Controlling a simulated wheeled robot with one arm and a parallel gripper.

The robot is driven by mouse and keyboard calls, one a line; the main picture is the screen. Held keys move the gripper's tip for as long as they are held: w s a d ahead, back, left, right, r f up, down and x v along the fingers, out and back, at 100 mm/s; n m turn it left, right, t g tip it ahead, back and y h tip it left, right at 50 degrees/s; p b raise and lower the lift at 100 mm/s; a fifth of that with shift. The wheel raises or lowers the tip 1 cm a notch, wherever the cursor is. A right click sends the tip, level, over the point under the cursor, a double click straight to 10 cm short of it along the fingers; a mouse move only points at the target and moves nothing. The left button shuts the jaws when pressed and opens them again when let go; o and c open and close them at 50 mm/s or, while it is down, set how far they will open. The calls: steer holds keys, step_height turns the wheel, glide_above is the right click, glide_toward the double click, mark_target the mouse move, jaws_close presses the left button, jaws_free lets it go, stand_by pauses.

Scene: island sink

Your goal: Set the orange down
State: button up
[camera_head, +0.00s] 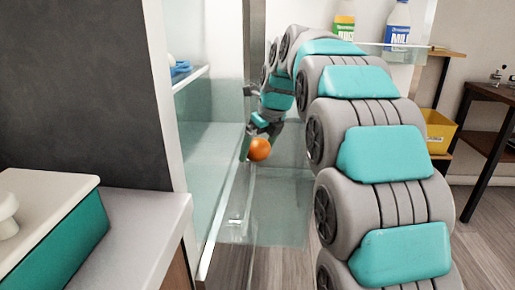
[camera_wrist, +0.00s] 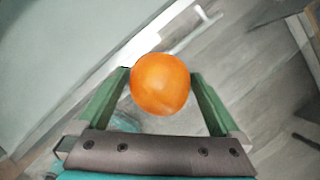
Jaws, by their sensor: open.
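The orange (camera_head: 259,149) is round and sits at the fingertips of my gripper (camera_head: 250,143), low in front of the glass shelves. In the wrist view the orange (camera_wrist: 160,84) lies between the tips of the two green fingers of my gripper (camera_wrist: 161,77), with narrow gaps or light contact at its sides. The jaws are open. I cannot tell whether the orange rests on a surface below, as its underside is hidden or unclear.
A clear glass shelf (camera_head: 208,147) is left of the gripper. Juice (camera_head: 344,20) and milk (camera_head: 397,25) bottles stand on an upper door shelf. A yellow bin (camera_head: 438,131) is at right. A white counter (camera_head: 135,240) is at lower left.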

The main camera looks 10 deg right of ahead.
steer(key=v, duration=1.2)
steer(key=shift+r, duration=0.15)
